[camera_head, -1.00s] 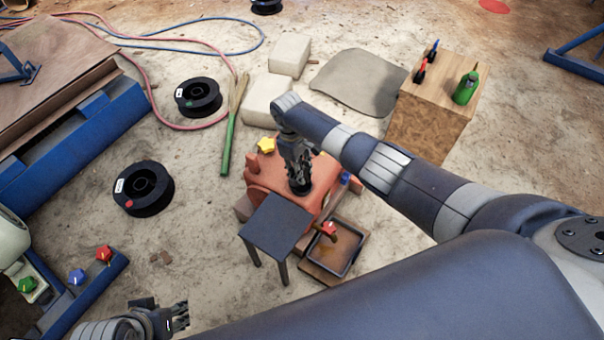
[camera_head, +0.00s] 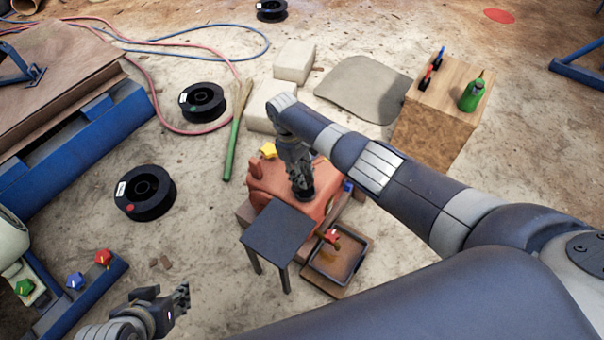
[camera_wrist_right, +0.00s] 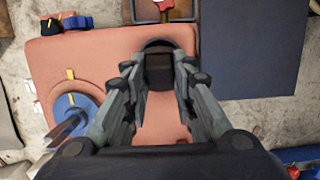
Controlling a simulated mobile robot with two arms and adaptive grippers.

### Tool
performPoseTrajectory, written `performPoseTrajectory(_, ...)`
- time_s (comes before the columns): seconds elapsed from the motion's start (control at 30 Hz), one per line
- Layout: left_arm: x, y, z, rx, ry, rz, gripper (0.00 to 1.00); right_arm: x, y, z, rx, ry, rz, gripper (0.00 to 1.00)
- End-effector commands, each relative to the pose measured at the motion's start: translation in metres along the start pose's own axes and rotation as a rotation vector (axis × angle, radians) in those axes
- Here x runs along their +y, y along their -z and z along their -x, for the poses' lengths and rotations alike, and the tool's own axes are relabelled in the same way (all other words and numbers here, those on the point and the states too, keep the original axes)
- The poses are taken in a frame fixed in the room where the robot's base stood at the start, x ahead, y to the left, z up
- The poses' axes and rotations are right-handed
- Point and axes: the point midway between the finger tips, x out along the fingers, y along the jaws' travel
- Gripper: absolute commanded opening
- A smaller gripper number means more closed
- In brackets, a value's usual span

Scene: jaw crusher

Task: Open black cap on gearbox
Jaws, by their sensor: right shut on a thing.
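The orange-red gearbox (camera_head: 268,180) stands on the ground at the middle of the head view; its top face (camera_wrist_right: 95,62) fills much of the right wrist view. The black cap (camera_wrist_right: 158,68) sits at the gearbox's edge between my right fingertips; in the head view it is a dark round shape (camera_head: 303,194) under the gripper. My right gripper (camera_head: 301,187) points down and is shut on the cap. Its fingers hide part of the cap, so I cannot tell whether it is raised from its seat. My left gripper (camera_head: 182,299) is at the lower left, empty, with fingers apart.
A dark square-topped stand (camera_head: 278,228) is close in front of the gearbox. A tray (camera_head: 340,262) lies to its right, below a red-handled tap (camera_head: 333,237). A blue-centred knob (camera_wrist_right: 75,108) is on the gearbox. A wooden block (camera_head: 440,115) carries a green bottle (camera_head: 472,93).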

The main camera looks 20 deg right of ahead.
Motion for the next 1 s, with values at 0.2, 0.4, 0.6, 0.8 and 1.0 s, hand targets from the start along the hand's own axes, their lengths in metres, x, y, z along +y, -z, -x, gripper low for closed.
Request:
performPoseTrajectory(0.2,0.0,0.0,0.0,0.0,0.0,0.0,0.4,-0.001,0.0,-0.001,0.0,0.002,0.001,0.45)
performPoseTrajectory(0.4,0.0,-0.001,0.0,-0.002,0.0,0.0,0.4,0.0,0.0,0.0,0.0,0.001,0.0,0.45)
performPoseTrajectory(0.6,0.0,-0.001,0.0,-0.004,-0.001,0.0,0.4,0.0,0.001,0.017,0.004,0.001,0.001,0.45)
performPoseTrajectory(0.8,0.0,-0.001,0.0,-0.003,0.0,0.0,0.4,0.0,0.001,0.059,0.005,0.0,0.0,0.45)
performPoseTrajectory(1.0,0.0,-0.001,0.0,-0.002,0.0,0.0,0.4,0.0,0.001,0.097,0.003,0.0,0.001,0.45)
